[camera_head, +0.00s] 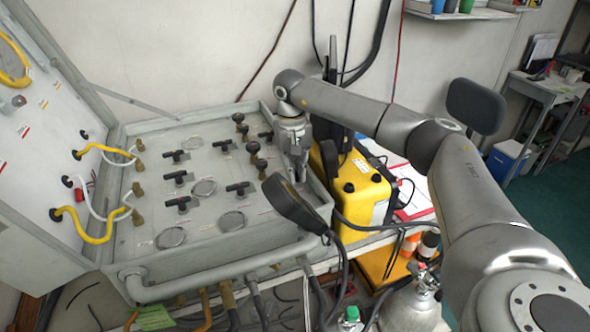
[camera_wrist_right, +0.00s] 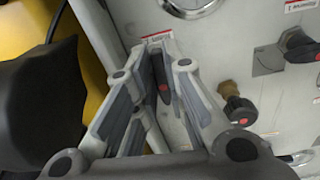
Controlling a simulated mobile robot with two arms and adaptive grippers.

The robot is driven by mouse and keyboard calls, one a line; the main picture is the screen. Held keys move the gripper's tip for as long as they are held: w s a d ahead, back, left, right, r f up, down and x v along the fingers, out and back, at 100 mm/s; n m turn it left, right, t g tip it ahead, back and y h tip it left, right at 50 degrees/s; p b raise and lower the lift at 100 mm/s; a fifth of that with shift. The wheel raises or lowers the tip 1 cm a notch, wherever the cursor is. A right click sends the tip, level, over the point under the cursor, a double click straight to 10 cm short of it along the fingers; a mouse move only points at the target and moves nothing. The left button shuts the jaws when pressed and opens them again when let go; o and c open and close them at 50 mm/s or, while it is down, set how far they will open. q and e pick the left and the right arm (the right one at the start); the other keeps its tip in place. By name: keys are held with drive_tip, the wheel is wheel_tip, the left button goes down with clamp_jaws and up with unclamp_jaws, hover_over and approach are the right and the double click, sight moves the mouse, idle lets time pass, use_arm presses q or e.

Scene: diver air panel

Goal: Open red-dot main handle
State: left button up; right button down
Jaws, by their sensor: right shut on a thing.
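The air panel (camera_head: 213,218) is a grey box with several black handles, knobs and round gauges on its face. My right gripper (camera_head: 300,168) reaches down at the panel's right side. In the right wrist view, the right gripper (camera_wrist_right: 160,62) has its fingers closed around a narrow dark handle with a red mark (camera_wrist_right: 163,85). The fingers hide part of this handle, and in the head view the gripper covers it. Whether the handle is turned cannot be told. My left gripper is in neither view.
A black knob with a red dot (camera_wrist_right: 240,112) is beside the fingers. Another black handle (camera_wrist_right: 298,48) is farther right. A yellow case (camera_head: 362,197) stands close to the panel's right side. A black paddle-shaped object (camera_head: 290,202) projects over the panel's front right edge.

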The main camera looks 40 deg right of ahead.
drive_tip(key=shift+r, duration=0.1)
drive_tip(key=c, duration=1.5)
unclamp_jaws()
drive_tip(key=r, duration=1.2)
drive_tip(key=shift+w+a, duration=0.15)
drive_tip(key=shift+a, duration=0.15)
